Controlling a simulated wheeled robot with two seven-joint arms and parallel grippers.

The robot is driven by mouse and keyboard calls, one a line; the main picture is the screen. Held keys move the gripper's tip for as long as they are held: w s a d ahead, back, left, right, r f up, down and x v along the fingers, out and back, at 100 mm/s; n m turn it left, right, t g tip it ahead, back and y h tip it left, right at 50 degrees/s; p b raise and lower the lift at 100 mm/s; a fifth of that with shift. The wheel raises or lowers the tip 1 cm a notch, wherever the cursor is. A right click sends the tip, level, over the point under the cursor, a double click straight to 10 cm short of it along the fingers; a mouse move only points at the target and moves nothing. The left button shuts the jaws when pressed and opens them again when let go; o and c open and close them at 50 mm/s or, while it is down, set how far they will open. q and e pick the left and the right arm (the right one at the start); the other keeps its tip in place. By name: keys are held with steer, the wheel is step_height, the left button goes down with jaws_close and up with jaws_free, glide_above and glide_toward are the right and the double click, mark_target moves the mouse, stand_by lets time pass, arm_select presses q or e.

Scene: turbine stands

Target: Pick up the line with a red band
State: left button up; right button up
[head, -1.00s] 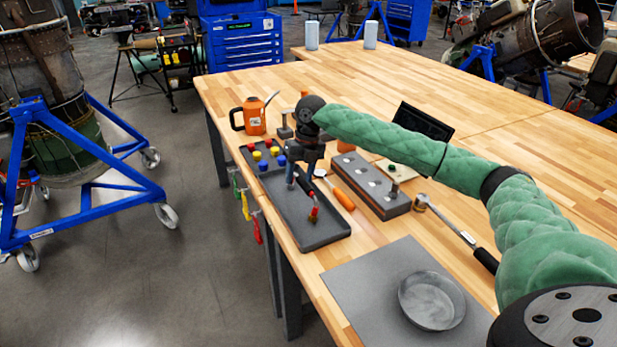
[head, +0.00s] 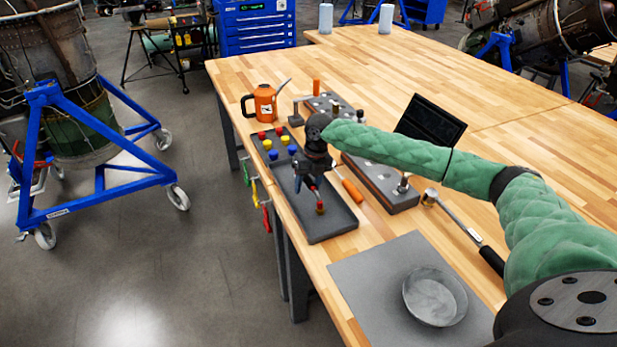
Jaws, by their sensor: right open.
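The line with a red band (head: 318,200) lies in the long compartment of a dark grey tray (head: 330,229) near the left edge of the wooden table. Its red part and brass-coloured end show below my right gripper; the rest is hidden behind the gripper. My right gripper (head: 310,182) is open and points down over the tray, right by the line. I cannot tell whether its fingers touch the line. My left gripper is out of view.
Several red, yellow and blue caps (head: 271,145) sit in the tray's far compartment. An orange can (head: 263,104), an orange-handled tool (head: 352,190), a grey block (head: 378,182), a torque wrench (head: 466,231) and a round dish (head: 435,297) on a grey mat (head: 364,281) surround it.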

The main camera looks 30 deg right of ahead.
steer(key=shift+w+f, duration=0.1)
steer(key=shift+f, duration=0.25)
steer(key=c, duration=0.3)
jaws_close()
steer(key=shift+r, duration=0.15)
